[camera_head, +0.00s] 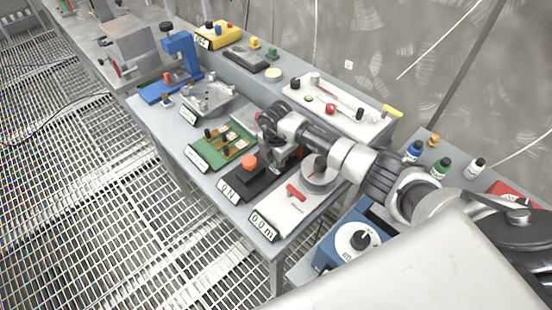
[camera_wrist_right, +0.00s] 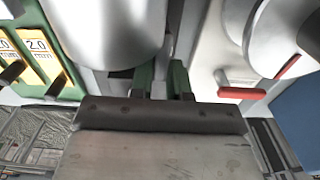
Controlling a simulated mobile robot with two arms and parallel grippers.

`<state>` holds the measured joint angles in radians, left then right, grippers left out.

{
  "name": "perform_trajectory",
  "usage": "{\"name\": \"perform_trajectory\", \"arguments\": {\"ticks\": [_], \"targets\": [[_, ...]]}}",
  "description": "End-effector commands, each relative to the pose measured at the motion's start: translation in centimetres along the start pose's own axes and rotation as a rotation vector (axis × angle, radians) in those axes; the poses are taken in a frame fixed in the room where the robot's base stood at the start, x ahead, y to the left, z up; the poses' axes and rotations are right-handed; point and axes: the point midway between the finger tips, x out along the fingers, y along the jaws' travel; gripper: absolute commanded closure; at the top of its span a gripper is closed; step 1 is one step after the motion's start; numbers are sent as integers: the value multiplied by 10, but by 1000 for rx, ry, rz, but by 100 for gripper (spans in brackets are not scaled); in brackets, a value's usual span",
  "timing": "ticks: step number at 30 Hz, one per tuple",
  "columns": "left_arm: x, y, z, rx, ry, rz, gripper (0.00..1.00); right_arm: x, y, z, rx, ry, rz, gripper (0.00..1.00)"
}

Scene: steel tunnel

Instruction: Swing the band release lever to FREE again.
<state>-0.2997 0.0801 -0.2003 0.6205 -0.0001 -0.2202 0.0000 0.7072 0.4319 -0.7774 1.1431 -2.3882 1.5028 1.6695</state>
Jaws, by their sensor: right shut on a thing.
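My right gripper (camera_head: 284,152) reaches down at the back of the front bench, behind the black box with the orange knob. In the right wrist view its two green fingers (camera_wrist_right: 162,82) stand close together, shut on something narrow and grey. Most of that piece is hidden, and I cannot tell whether it is the band release lever. A red bar (camera_head: 296,193) lies on a white unit with a round grey drum (camera_head: 320,172). The red bar shows apart from the fingers in the right wrist view (camera_wrist_right: 288,67). No FREE mark is readable. My left gripper is not in view.
A green board (camera_head: 222,147) and the black box (camera_head: 243,181) with its orange knob (camera_head: 249,162) stand left of my gripper. A blue box with a dial (camera_head: 338,251) and small bottles (camera_head: 441,168) are at the right. The grating floor (camera_head: 130,205) is clear.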

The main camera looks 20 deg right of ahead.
Motion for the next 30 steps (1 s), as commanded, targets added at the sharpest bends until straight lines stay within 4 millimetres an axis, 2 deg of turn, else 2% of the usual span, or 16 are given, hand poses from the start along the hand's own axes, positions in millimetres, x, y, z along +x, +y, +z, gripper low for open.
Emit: {"name": "perform_trajectory", "arguments": {"ticks": [2, 3, 8, 15, 19, 30], "targets": [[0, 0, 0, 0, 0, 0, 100, 0, 0, 1, 4, -1, 0, 100], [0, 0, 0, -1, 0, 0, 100, 0, 0, 1, 4, -1, 0, 80], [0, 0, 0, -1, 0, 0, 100, 0, 0, 1, 3, -1, 0, 57], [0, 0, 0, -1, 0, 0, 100, 0, 0, 0, 1, 0, 0, 57], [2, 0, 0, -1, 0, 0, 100, -8, 0, 1, 0, -1, 2, 57], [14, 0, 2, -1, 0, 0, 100, -78, 1, 1, 0, -2, 5, 57]]}}
